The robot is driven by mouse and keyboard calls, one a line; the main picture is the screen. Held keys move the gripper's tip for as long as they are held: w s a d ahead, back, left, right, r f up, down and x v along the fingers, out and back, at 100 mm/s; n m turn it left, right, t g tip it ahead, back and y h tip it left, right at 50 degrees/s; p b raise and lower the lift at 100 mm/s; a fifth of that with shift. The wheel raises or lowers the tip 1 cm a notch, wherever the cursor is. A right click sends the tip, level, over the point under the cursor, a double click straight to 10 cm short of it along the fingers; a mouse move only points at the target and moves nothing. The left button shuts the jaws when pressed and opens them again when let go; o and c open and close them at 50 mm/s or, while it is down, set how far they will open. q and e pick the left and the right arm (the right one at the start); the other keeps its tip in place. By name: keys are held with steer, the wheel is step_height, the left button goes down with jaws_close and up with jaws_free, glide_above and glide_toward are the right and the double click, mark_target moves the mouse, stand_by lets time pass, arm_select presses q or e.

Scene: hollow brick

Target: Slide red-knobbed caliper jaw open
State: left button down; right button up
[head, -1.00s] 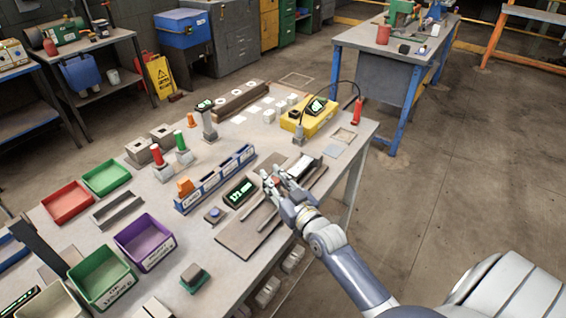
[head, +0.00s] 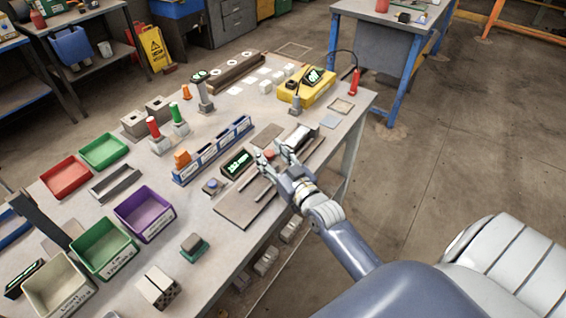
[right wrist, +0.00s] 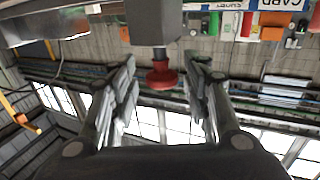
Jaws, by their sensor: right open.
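The caliper lies on the near right part of the workbench, with its dark base board (head: 240,211), a rail and a black display (head: 237,163) with green digits. The red knob (head: 269,154) shows at my right gripper (head: 268,157). In the right wrist view, the red knob (right wrist: 161,75) hangs from a grey block (right wrist: 152,25), between the spread fingers of my right gripper (right wrist: 165,85). The fingers are open, with a gap on both sides of the knob. The hand hides part of the caliper. My left gripper is not in view.
A blue labelled rack (head: 213,152) stands behind the display. A yellow box (head: 306,88) stands at the back right. Purple (head: 145,214), green (head: 104,247) and red (head: 66,178) bins fill the left side. A hollow brick (head: 158,287) lies at the near edge.

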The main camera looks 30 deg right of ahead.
steer(key=s, duration=1.1)
steer(key=shift+s, duration=0.15)
steer(key=shift+d, duration=0.1)
